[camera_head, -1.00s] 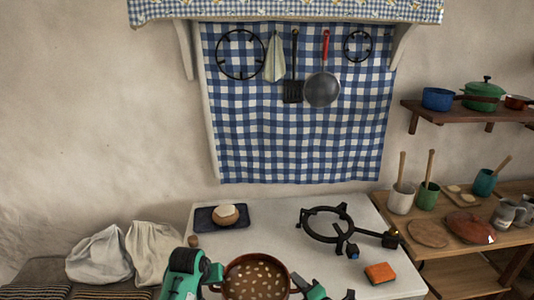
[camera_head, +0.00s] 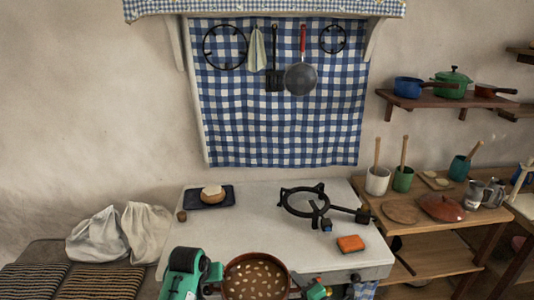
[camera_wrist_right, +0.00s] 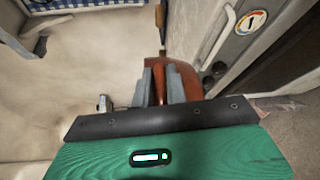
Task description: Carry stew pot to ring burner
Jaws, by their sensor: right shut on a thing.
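The stew pot (camera_head: 257,287) is brown, with stew and pale pieces inside. It is low in the head view, level, in front of the worktop's near edge. My right gripper (camera_head: 303,290) is at its right side, and in the right wrist view its fingers (camera_wrist_right: 160,88) are shut on the pot (camera_wrist_right: 181,80). My left arm's green wrist (camera_head: 183,276) is at the pot's left side; its fingertips are hidden. The black ring burner (camera_head: 285,205) sits on the worktop, beyond and right of the pot, with nothing on it.
The pale worktop (camera_head: 240,230) is clear in its middle. A dark tray (camera_head: 228,199) with a bread-like item and a small brown cup (camera_head: 181,216) are at its left. An orange sponge (camera_head: 350,243) lies near the burner. A wooden side table (camera_head: 440,237) stands right.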

